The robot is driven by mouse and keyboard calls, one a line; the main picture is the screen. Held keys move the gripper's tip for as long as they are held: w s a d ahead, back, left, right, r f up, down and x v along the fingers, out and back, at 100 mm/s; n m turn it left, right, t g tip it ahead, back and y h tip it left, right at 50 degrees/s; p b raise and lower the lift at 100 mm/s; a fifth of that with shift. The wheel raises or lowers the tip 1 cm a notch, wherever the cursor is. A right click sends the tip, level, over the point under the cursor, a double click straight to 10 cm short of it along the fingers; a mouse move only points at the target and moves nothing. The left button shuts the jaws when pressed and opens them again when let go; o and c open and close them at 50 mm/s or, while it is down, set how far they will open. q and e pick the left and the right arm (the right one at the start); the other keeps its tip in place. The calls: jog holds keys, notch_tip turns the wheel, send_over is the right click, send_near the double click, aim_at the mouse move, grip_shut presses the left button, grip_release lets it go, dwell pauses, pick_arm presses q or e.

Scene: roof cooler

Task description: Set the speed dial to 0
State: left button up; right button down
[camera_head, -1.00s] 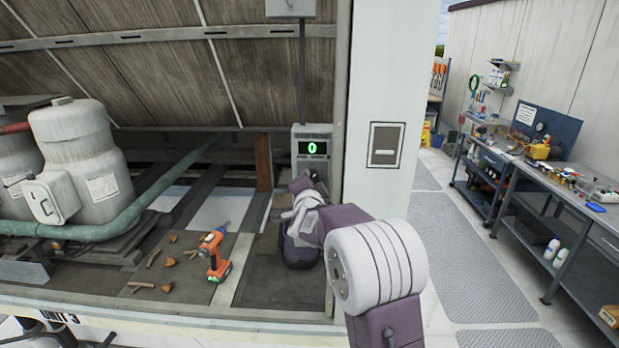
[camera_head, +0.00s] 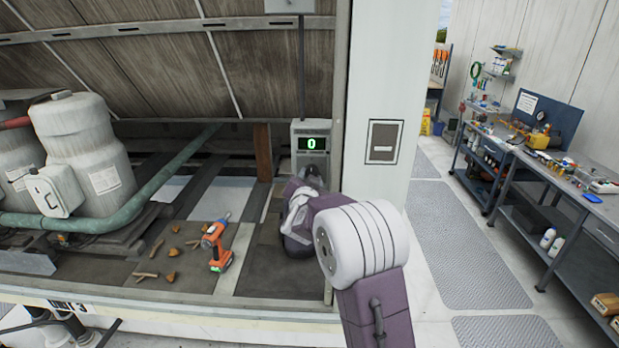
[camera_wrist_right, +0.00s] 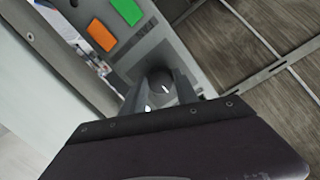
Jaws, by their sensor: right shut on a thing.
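The grey control box (camera_head: 298,158) stands against the post at the back, and its green display (camera_head: 311,143) reads 0. In the right wrist view, the dark round speed dial (camera_wrist_right: 160,83) sits on the box's grey panel, with an orange button (camera_wrist_right: 101,35) and a green button (camera_wrist_right: 127,10) beyond it. My right gripper (camera_wrist_right: 160,92) is shut on the dial, one finger on each side. In the head view my right gripper (camera_head: 308,178) is at the lower part of the box, and my arm hides the dial. My left gripper is out of view.
An orange drill (camera_head: 216,246) and several brown scraps (camera_head: 146,275) lie on the deck left of my right arm. A white pillar (camera_head: 385,100) stands right of the box. Grey tanks (camera_head: 85,160) and a green pipe (camera_head: 110,222) are at left. A cluttered workbench (camera_head: 560,180) is at right.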

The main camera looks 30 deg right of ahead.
jog(key=shift+d+r, duration=0.1)
jog(key=shift+r, duration=0.35)
jog(key=c, duration=1.2)
grip_release()
jog(key=shift+c, duration=0.2)
jog(key=o, duration=0.3)
jog(key=shift+f, duration=0.1)
jog(key=shift+w+d+f, duration=0.1)
jog(key=shift+f, duration=0.05)
jog(key=b+v, duration=0.3)
jog(key=v, duration=0.6)
jog(key=shift+f, duration=0.1)
